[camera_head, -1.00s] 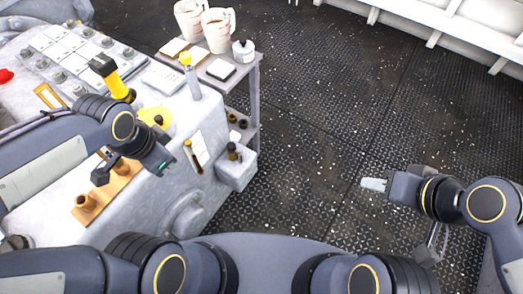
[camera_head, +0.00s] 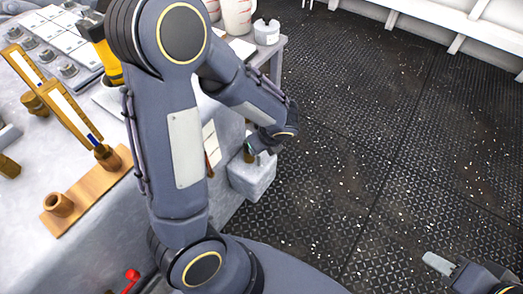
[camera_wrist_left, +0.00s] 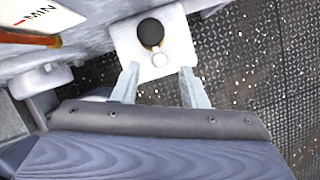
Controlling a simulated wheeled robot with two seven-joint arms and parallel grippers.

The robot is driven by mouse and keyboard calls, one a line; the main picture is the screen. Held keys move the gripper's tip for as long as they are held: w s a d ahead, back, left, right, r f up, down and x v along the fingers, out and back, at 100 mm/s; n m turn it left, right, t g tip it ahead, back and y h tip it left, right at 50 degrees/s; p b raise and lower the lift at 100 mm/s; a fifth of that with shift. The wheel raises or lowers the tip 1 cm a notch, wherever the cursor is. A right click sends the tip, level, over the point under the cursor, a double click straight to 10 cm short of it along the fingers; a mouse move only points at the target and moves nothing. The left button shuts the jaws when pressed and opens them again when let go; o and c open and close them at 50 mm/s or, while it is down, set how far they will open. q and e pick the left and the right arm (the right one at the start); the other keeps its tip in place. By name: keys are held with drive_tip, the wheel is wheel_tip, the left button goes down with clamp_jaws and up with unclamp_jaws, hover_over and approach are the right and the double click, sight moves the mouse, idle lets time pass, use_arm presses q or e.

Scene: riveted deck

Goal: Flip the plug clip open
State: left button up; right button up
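A small grey box (camera_head: 252,178) sticks out from the side of the console. My left arm reaches over to it and partly covers its top. In the left wrist view the box (camera_wrist_left: 127,45) carries a dark round plug (camera_wrist_left: 151,33) and a small pale round piece (camera_wrist_left: 160,58) beside it. I cannot tell from this angle how the clip lies. My left gripper (camera_wrist_left: 160,68) is open, its fingers apart and pointing at the box, with nothing between them. My right gripper (camera_head: 439,264) is low at the right over the floor, well away; its finger gap does not show clearly.
The console top holds a wooden strip (camera_head: 88,192), brass-framed gauges (camera_head: 73,110) and a yellow-handled item (camera_head: 104,58). A red knob (camera_head: 132,275) is at the lower left. White jugs (camera_head: 238,14) stand on a side shelf. The dark deck floor (camera_head: 360,130) is open.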

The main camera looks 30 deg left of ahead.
use_arm(q)
drive_tip(key=shift+b+x, duration=0.35)
drive_tip(key=shift+x, duration=0.95)
clamp_jaws()
drive_tip(key=shift+r+n, duration=0.1)
drive_tip(key=shift+n, duration=0.2)
drive_tip(key=n+g+p, duration=0.1)
drive_tip(key=n, duration=0.1)
drive_tip(key=n+g+p, duration=0.1)
drive_tip(key=n, duration=0.2)
drive_tip(key=shift+w+d+y, duration=0.1)
drive_tip(key=shift+w+y, duration=0.1)
drive_tip(key=shift+y, duration=0.1)
drive_tip(key=n+g+p, duration=0.2)
drive_tip(key=n, duration=0.4)
drive_tip(key=shift+w+p, duration=0.15)
drive_tip(key=shift+p, duration=0.2)
drive_tip(key=shift+n+h, duration=0.3)
drive_tip(key=shift+h, duration=0.2)
